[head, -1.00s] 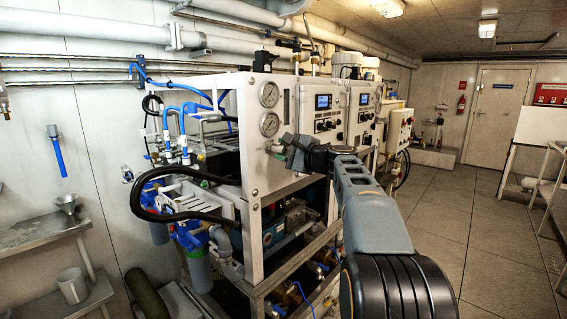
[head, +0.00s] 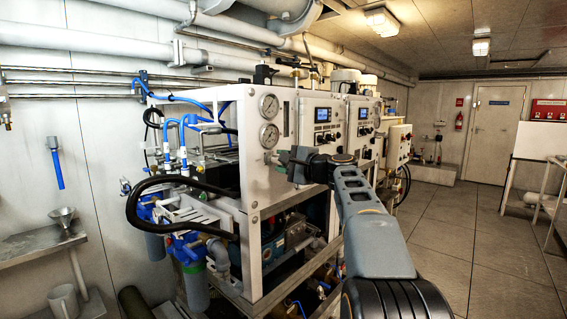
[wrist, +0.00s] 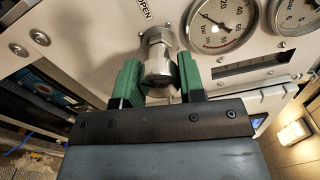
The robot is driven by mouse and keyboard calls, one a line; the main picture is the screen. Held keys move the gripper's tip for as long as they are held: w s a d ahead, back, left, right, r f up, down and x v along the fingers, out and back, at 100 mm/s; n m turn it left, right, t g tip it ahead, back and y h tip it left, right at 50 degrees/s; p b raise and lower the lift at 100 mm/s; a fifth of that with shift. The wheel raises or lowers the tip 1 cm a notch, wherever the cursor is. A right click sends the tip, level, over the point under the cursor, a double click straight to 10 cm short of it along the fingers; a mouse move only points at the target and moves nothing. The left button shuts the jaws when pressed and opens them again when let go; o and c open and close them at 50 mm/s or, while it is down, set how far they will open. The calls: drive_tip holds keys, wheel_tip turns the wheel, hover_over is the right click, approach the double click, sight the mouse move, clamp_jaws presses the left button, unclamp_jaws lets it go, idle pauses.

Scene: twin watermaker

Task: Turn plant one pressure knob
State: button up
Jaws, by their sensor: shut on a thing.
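In the head view my gripper (head: 290,162) is at the front panel of the white-framed machine (head: 250,185), just below and right of the lower gauge. The knob itself is hard to make out there.
Two round gauges sit above the knob, the upper (head: 268,106) and the lower (head: 269,136). In the wrist view a gauge (wrist: 222,25) is close to the right jaw. Black hoses (head: 170,185) loop out at left. The floor (head: 445,240) at right is clear.

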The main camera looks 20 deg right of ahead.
drive_tip(key=o, duration=0.9)
drive_tip(key=shift+s, duration=0.1)
drive_tip(key=b+v, duration=0.1)
drive_tip(key=v, duration=1.2)
drive_tip(key=shift+s, duration=0.3)
drive_tip(key=shift+d, duration=0.1)
